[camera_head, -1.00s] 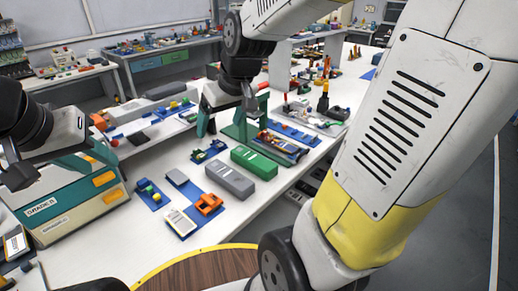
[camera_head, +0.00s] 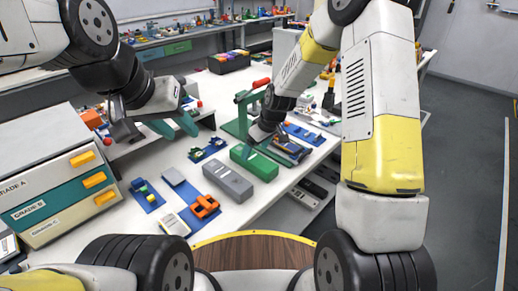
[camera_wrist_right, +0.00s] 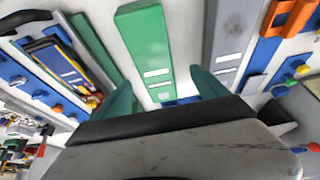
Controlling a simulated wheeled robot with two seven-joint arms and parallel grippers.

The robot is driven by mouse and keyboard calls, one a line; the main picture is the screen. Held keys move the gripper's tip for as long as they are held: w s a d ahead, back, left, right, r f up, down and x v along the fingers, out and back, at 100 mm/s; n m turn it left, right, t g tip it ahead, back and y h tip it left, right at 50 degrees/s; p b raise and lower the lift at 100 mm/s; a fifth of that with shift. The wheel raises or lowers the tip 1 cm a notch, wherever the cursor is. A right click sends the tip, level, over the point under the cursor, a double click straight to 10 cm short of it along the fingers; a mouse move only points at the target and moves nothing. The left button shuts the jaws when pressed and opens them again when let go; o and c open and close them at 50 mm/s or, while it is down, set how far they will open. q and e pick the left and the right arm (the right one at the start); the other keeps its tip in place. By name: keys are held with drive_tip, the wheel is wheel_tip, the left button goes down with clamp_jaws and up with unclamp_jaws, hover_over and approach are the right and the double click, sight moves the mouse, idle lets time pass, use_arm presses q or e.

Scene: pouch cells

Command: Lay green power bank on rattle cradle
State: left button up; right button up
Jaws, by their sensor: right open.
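The green power bank (camera_head: 254,163) lies flat on the white table, beside a similar grey block (camera_head: 228,182). My right gripper (camera_head: 262,146) is open just above its far end. In the right wrist view the green power bank (camera_wrist_right: 143,40) runs between the two teal fingers (camera_wrist_right: 162,88), with no visible grip on it. An orange open-topped holder (camera_head: 205,205) sits on a blue plate in front of the grey block; I cannot tell whether it is the rattle cradle. My left gripper (camera_head: 174,126) is open and empty over the table's left part.
A graded drawer cabinet (camera_head: 60,185) with orange handles stands at the left. A green stand (camera_head: 243,112) rises behind the power bank. Blue trays with parts (camera_head: 290,149) lie to its right. White table shows between the items.

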sight(253, 157)
drive_tip(key=x, duration=0.6)
drive_tip(key=shift+w+d+f, duration=0.25)
drive_tip(key=shift+w+f, duration=0.05)
drive_tip(key=shift+f, duration=0.15)
drive_tip(key=shift+r, duration=0.1)
clamp_jaws()
